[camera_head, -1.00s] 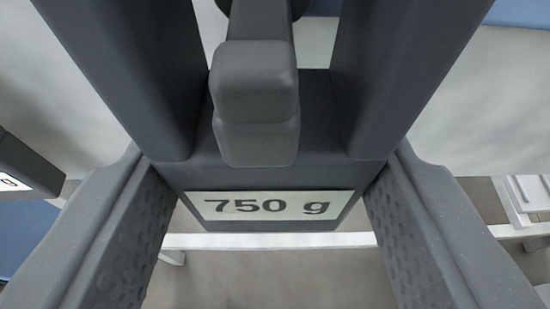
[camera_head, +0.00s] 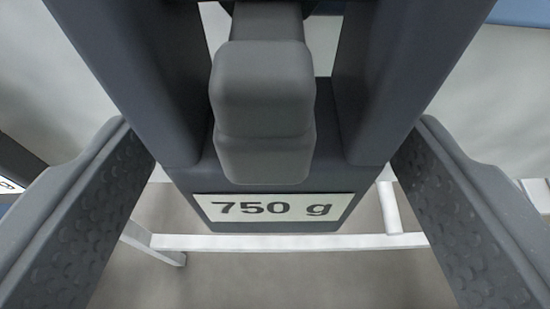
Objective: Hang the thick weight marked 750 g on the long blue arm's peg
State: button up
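The thick dark grey weight (camera_head: 180,80) fills the middle of the view, with a pale label (camera_head: 273,208) reading 750 g on its lower front. Its two thick side bars rise on either side of a grey peg with a blocky end (camera_head: 263,110). The peg's end stands in front of the gap between the bars. Where the weight bears on the peg is out of frame at the top. My gripper (camera_head: 275,140) is open, its textured fingers on both sides of the weight with a gap to each. The long blue arm cannot be made out.
Another dark block with a white label (camera_head: 12,186) is cut off at the left edge. A white frame bar (camera_head: 290,242) runs behind and below the weight, above a grey-brown floor (camera_head: 270,280). A blue surface (camera_head: 520,12) shows at the top right.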

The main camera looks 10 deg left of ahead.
jog(key=shift+f, duration=0.1)
jog(key=shift+s, duration=0.1)
jog(key=p+v, duration=0.2)
jog(key=v, duration=1.2)
jog(key=w+d+r+p, duration=0.1)
jog(key=d+r, duration=0.4)
jog(key=r, duration=0.3)
jog(key=w+d+r, duration=0.2)
jog(key=d+r, duration=0.2)
jog(key=r, duration=0.4)
jog(key=w+d+r+p, duration=0.1)
jog(key=d+r, duration=0.4)
jog(key=r, duration=0.3)
jog(key=s+d+r+m+t+h, duration=0.1)
jog(key=s+d+r, duration=0.2)
jog(key=d+r, duration=0.5)
jog(key=s+d+r+m+h, duration=0.1)
jog(key=s+d+r, duration=0.3)
jog(key=d+r, duration=0.5)
jog(key=d+h, duration=0.1)
jog(key=d, duration=0.4)
jog(key=shift+s+m+t+p, duration=0.15)
jog(key=shift+m+t+p, duration=0.15)
jog(key=shift+t+p, duration=0.1)
